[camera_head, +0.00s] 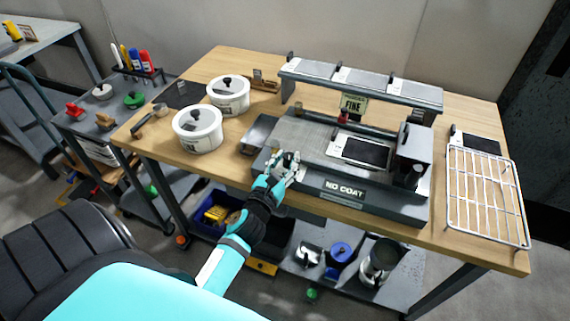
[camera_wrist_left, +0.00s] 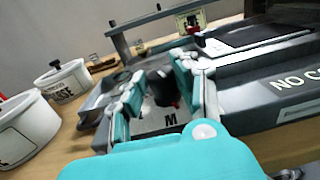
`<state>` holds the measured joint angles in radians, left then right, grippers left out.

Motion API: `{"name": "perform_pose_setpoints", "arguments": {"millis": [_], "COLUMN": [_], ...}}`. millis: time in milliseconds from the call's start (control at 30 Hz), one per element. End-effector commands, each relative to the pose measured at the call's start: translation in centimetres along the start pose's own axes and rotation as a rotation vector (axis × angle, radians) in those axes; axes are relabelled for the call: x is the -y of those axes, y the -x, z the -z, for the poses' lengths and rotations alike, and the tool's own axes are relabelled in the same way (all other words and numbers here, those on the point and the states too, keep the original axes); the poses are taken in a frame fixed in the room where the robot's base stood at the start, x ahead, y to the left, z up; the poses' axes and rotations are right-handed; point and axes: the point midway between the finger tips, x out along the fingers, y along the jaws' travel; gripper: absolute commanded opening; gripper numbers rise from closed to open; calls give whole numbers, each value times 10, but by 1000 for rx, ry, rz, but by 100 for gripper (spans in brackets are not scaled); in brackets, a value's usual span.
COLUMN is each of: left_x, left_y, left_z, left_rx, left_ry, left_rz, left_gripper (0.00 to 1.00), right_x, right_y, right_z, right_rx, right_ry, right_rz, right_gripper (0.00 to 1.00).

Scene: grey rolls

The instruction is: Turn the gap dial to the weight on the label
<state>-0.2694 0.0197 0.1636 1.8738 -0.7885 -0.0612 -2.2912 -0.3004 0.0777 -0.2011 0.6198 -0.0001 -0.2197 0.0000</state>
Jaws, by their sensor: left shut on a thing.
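My left gripper (camera_head: 284,166) is at the front left corner of the grey machine (camera_head: 385,208). In the left wrist view its fingers (camera_wrist_left: 158,92) are shut around the black dial knob (camera_wrist_left: 163,88), which has a bit of red at its lower edge. A letter M shows on the plate just below the knob; other marks are hidden by the fingers. The label (camera_head: 352,105), reading FINE, stands at the back of the machine. A NO COAT sign (camera_head: 345,190) is on the machine's front. My right gripper is not in view.
Two white lidded pots (camera_head: 198,130) stand on the wooden table (camera_head: 470,250) left of the machine. A wire rack (camera_head: 487,195) lies at the right. A raised grey shelf (camera_head: 360,82) spans the back. A tool cart (camera_head: 98,115) stands at the left.

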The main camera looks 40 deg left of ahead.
Motion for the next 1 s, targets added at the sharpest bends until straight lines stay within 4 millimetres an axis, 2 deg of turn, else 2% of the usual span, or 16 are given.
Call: {"name": "perform_pose_setpoints", "arguments": {"millis": [33, 300, 833, 867, 933, 1000], "left_x": [2, 3, 4, 4, 4, 4], "left_y": [0, 0, 0, 0, 0, 0], "left_z": [3, 2, 0, 0, 0, 0], "left_rx": [3, 1, 1, 1, 1, 1], "left_ry": [5, 1, -2, -2, -1, -1], "left_rz": [-30, -141, -171, -171, -171, -171], "left_gripper": [0, 0, 0, 31, 40, 40], "right_x": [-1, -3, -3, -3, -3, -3], "right_y": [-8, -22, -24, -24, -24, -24], "right_z": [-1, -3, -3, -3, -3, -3], "right_rx": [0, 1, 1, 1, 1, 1], "right_ry": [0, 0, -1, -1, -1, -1], "right_rz": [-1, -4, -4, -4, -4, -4], "right_gripper": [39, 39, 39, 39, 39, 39]}}
